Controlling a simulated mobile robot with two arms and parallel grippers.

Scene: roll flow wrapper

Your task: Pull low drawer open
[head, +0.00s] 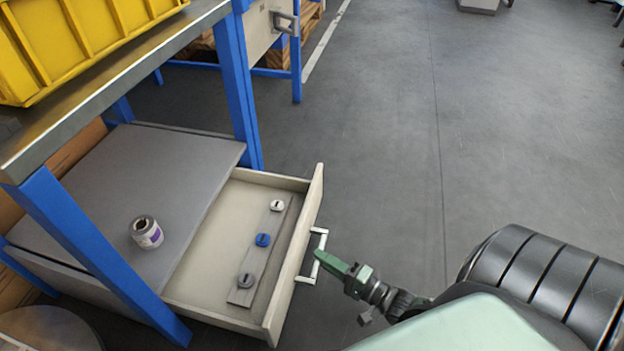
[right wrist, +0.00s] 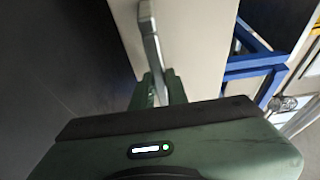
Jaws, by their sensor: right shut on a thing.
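The low drawer (head: 222,225) stands open under the blue-legged bench, pulled out to the right. Its front panel carries a silver bar handle (head: 319,257); the handle also shows in the right wrist view (right wrist: 151,38). My right gripper (head: 322,256) is shut on the handle, with its green fingers at the bar; the fingers also show in the right wrist view (right wrist: 162,88). My left gripper is not in view.
Inside the drawer a grey strip (head: 262,262) holds a white, a blue and a grey knob-like piece. A yellow bin (head: 70,40) sits on the bench top.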

